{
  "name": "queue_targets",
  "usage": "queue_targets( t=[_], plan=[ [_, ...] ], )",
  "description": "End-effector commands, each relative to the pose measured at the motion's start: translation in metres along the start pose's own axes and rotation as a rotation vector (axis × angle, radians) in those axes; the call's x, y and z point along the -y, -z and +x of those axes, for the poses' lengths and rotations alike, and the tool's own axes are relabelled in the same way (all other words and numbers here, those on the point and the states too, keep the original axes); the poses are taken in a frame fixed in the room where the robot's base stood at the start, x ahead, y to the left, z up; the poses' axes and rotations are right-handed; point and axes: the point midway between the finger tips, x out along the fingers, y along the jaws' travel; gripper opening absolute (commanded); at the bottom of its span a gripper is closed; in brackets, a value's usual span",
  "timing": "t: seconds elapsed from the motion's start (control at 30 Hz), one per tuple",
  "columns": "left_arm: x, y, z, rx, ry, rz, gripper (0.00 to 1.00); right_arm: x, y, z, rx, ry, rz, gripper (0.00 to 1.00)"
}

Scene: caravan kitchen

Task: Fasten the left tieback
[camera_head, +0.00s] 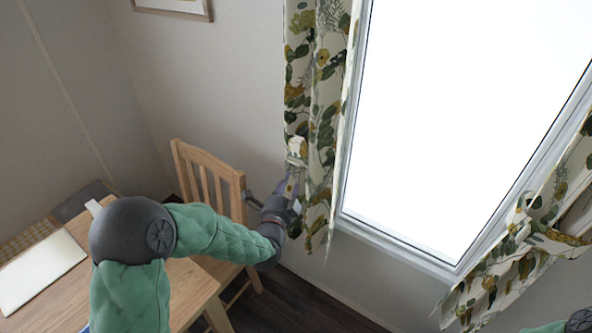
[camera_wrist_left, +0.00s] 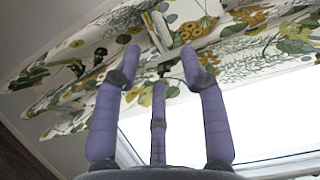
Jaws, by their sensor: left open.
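The left curtain (camera_head: 318,95), cream with green and ochre leaves, hangs beside the window's left edge. A short band of the same cloth, seemingly the left tieback (camera_head: 297,150), shows at the curtain's outer edge and hangs loosely there. My left gripper (camera_head: 292,188) is just below this band, in front of the lower curtain. In the left wrist view the purple fingers (camera_wrist_left: 160,52) are spread apart. A pale-edged flap of the tieback (camera_wrist_left: 190,30) lies just beyond the fingertips, with the curtain (camera_wrist_left: 95,55) behind. Whether fingers touch cloth cannot be told. My right gripper is not in view.
The bright window (camera_head: 450,120) fills the right. The right curtain (camera_head: 520,245) is gathered at its middle. A wooden chair (camera_head: 212,160) stands close to my left forearm, and a wooden table (camera_head: 185,290) lies beneath the arm. A picture frame (camera_head: 175,8) hangs above.

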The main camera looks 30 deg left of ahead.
Motion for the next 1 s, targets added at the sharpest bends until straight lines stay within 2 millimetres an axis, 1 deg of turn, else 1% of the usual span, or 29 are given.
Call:
queue_targets(
  t=[0.03,0.2,0.4,0.5,0.6,0.9,0.93,0.97,1.0],
  plan=[
    [-0.002,0.001,0.009,-0.001,-0.001,0.000,0.42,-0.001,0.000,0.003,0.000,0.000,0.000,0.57],
    [-0.003,0.001,0.040,-0.001,-0.001,-0.002,0.42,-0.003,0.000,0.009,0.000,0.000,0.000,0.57],
    [-0.003,0.001,0.070,-0.001,-0.002,-0.003,0.42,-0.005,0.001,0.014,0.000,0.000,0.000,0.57],
    [-0.002,0.001,0.079,-0.001,-0.002,-0.003,0.42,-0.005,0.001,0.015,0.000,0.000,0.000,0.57],
    [-0.002,0.001,0.084,-0.002,-0.003,-0.003,0.42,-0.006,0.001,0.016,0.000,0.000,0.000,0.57],
    [-0.001,0.001,0.086,-0.001,-0.003,-0.003,0.42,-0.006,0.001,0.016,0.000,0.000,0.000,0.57],
    [-0.001,0.001,0.086,-0.001,-0.003,-0.003,0.40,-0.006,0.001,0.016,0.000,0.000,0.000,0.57],
    [-0.001,0.001,0.086,-0.001,-0.003,-0.003,0.31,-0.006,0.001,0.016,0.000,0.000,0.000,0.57],
    [-0.001,0.001,0.086,-0.001,-0.003,-0.003,0.20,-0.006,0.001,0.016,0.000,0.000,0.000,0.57]
  ],
)
